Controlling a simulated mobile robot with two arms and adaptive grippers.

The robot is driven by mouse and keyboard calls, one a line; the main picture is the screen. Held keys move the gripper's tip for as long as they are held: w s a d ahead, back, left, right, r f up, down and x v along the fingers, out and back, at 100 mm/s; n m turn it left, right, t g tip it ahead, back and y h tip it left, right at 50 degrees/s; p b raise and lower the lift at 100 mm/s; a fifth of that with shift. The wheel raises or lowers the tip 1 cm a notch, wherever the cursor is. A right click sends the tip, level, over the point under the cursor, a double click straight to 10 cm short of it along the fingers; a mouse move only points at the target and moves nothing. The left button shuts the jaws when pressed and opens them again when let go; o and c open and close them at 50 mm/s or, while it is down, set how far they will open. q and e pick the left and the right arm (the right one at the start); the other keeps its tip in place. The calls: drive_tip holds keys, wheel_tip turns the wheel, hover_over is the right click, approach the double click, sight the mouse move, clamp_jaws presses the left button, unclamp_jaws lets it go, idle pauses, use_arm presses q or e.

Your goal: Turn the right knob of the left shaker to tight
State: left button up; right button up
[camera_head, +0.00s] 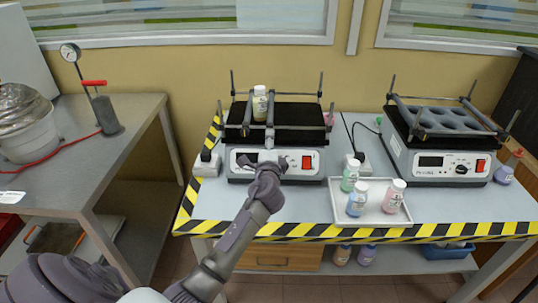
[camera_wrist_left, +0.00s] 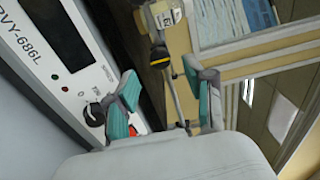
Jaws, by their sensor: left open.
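The left shaker (camera_head: 238,165) stands on the white table, its grey front panel facing me. A pale bottle (camera_head: 260,103) stands among the bars on its black top; the bottle also shows in the left wrist view (camera_wrist_left: 163,16). My left gripper (camera_head: 262,162) is open in front of the panel and hides its middle part. In the left wrist view my open fingers (camera_wrist_left: 166,108) have no object between them. A black panel dial (camera_wrist_left: 95,113) lies left of the fingers. A dark clamp part (camera_wrist_left: 160,57) shows on the bar beyond them; I cannot tell whether it is the right knob.
A white tray (camera_head: 340,217) with several small bottles sits right of the left shaker. A second shaker (camera_head: 437,165) stands farther right. Yellow-black tape (camera_head: 300,232) marks the table's front edge.

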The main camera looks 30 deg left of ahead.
use_arm(q)
drive_tip(key=v, duration=0.7)
drive_tip(key=shift+s, duration=0.2)
drive_tip(key=shift+d, duration=0.1)
